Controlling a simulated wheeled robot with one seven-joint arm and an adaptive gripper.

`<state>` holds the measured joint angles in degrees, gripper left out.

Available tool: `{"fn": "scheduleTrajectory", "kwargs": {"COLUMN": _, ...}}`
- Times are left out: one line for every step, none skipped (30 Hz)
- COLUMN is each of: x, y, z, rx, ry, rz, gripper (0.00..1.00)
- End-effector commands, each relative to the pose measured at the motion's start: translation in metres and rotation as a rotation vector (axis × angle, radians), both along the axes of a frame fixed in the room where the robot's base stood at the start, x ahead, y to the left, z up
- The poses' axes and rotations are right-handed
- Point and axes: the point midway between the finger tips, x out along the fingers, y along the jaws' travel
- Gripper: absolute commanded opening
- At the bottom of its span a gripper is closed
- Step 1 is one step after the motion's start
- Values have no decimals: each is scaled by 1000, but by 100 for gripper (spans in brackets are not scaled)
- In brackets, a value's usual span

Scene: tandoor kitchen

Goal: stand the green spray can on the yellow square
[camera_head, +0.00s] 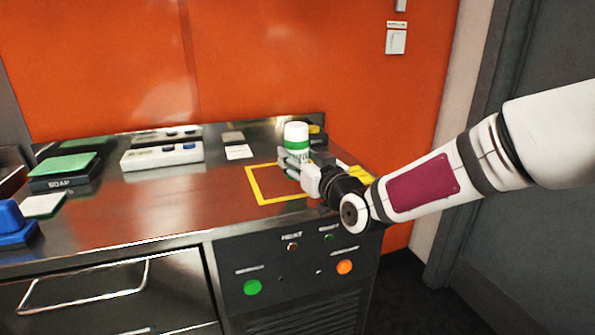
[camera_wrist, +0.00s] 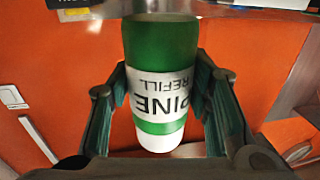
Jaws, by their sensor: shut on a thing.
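The green spray can (camera_head: 296,136) has a white top and a white label reading "PINE REFILL". It looks upright in the head view, and upside down in the wrist view (camera_wrist: 155,50). My gripper (camera_head: 297,163) is shut on the can, with a finger on each side of it in the wrist view (camera_wrist: 160,90). The yellow square (camera_head: 253,186) is an outline on the steel counter. The can appears over its right back part. My gripper hides the can's base in the head view, so I cannot tell whether it touches the counter.
A white panel box (camera_head: 162,155), a green-topped block marked SOAP (camera_head: 62,168) and a blue block (camera_head: 12,217) stand to the left on the counter (camera_head: 150,212). An orange wall (camera_head: 280,60) rises behind.

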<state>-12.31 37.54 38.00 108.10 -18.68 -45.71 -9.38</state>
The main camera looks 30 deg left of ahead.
Motion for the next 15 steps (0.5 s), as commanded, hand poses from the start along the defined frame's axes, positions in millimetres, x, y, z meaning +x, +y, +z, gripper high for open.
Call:
{"fn": "scheduleTrajectory", "kwargs": {"x": -2, "y": 1, "z": -14, "rx": -4, "ry": 6, "rz": 3, "gripper": 10}}
{"fn": "scheduleTrajectory", "kwargs": {"x": -2, "y": 1, "z": -19, "rx": -3, "ry": 7, "rz": 3, "gripper": 10}}
{"fn": "scheduleTrajectory", "kwargs": {"x": -2, "y": 1, "z": -24, "rx": -2, "ry": 6, "rz": 3, "gripper": 10}}
{"fn": "scheduleTrajectory", "kwargs": {"x": -2, "y": 1, "z": -28, "rx": -2, "ry": 6, "rz": 3, "gripper": 10}}
{"fn": "scheduleTrajectory", "kwargs": {"x": -2, "y": 1, "z": -30, "rx": -3, "ry": 5, "rz": 3, "gripper": 10}}
{"fn": "scheduleTrajectory", "kwargs": {"x": -2, "y": 1, "z": -31, "rx": -2, "ry": 4, "rz": 3, "gripper": 10}}
{"fn": "scheduleTrajectory", "kwargs": {"x": -2, "y": 1, "z": -31, "rx": -2, "ry": 4, "rz": 3, "gripper": 10}}
{"fn": "scheduleTrajectory", "kwargs": {"x": -2, "y": 1, "z": -31, "rx": -2, "ry": 2, "rz": 3, "gripper": 10}}
{"fn": "scheduleTrajectory", "kwargs": {"x": -2, "y": 1, "z": -30, "rx": -2, "ry": 2, "rz": 3, "gripper": 10}}
{"fn": "scheduleTrajectory", "kwargs": {"x": -2, "y": 1, "z": -30, "rx": -2, "ry": 2, "rz": 3, "gripper": 10}}
{"fn": "scheduleTrajectory", "kwargs": {"x": -2, "y": 1, "z": -30, "rx": -2, "ry": 2, "rz": 3, "gripper": 10}}
{"fn": "scheduleTrajectory", "kwargs": {"x": -2, "y": 1, "z": -30, "rx": -2, "ry": 2, "rz": 3, "gripper": 10}}
{"fn": "scheduleTrajectory", "kwargs": {"x": -2, "y": 1, "z": -30, "rx": -2, "ry": 2, "rz": 3, "gripper": 10}}
{"fn": "scheduleTrajectory", "kwargs": {"x": -2, "y": 1, "z": -31, "rx": -2, "ry": 2, "rz": 3, "gripper": 10}}
{"fn": "scheduleTrajectory", "kwargs": {"x": -2, "y": 1, "z": -32, "rx": -2, "ry": 2, "rz": 3, "gripper": 10}}
